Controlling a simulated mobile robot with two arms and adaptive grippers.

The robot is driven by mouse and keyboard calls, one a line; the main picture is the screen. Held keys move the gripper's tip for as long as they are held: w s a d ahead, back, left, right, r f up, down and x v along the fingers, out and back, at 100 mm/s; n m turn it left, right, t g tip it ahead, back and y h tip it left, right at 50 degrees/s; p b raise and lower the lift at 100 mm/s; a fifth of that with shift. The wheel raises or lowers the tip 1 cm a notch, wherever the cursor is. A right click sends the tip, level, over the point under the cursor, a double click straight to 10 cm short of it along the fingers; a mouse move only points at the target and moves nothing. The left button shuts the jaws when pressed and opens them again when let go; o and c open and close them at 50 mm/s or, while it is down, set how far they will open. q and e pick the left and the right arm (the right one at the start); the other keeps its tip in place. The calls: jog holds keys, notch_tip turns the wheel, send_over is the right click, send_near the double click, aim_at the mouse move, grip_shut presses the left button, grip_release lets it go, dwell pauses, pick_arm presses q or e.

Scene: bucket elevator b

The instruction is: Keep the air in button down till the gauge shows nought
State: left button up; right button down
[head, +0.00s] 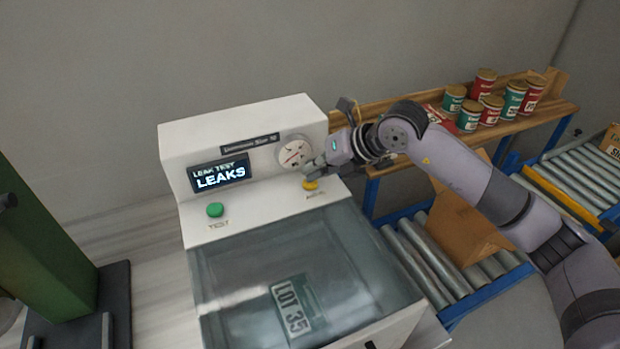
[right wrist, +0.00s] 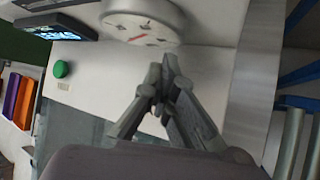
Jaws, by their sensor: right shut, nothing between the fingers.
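The leak tester is a white cabinet (head: 235,124) with a display (head: 219,175) reading "LEAK TEST LEAKS". Its round gauge (head: 294,152) has a white face and a red needle; the figures are too small to read. The gauge also shows at the top of the right wrist view (right wrist: 142,22). The yellow air in button (head: 310,185) sits below the gauge, its label partly hidden. My right gripper (head: 308,176) is shut and empty, its fingertips at the button; I cannot tell whether they press it. The fingers meet in the right wrist view (right wrist: 165,75). My left gripper is not in view.
A green TEST button (head: 215,210) is left on the same panel. Tins (head: 491,109) stand on a wooden shelf. Roller conveyors (head: 415,262) and a cardboard box (head: 462,222) are at right.

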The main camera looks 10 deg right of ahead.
dwell(0.5)
jog(key=shift+r+p, duration=0.55)
jog(key=shift+r, duration=0.4)
jog(key=shift+r, duration=0.1)
notch_tip(320, 180, up, 5)
jog(key=p, duration=0.2)
jog(key=shift+p, duration=0.35)
